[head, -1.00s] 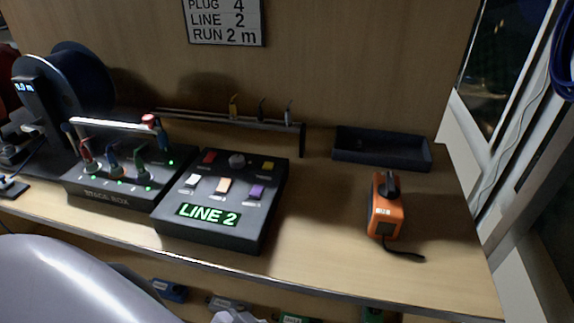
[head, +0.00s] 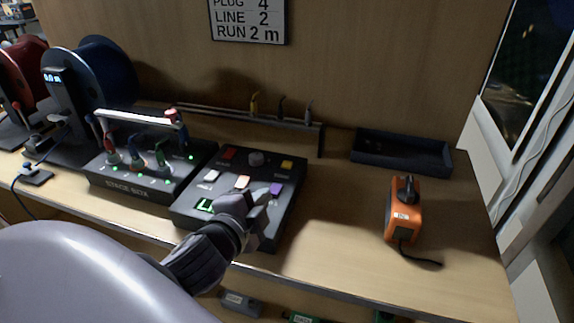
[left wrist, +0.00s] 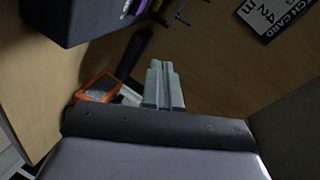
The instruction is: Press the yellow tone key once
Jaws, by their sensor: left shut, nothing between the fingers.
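The yellow key (head: 287,164) sits at the back right corner of the dark LINE 2 box (head: 192,217) on the bench. Other keys on the box are red, white, orange and purple, beside a round knob. My left gripper (head: 262,197) is shut and empty over the front of the box, close to the purple key (head: 276,188) and in front of the yellow one. It partly covers the lit LINE 2 display. The left wrist view shows its closed fingers (left wrist: 163,80) and the box (left wrist: 88,18) at upper left. I cannot make out the yellow key there. My right gripper is not in view.
The stage box (head: 130,192) with plugged cables and a light bar stands left of the key box. A low rail (head: 240,117) runs behind. An orange device (head: 402,215) and an empty dark tray (head: 400,165) lie right, with bare bench between.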

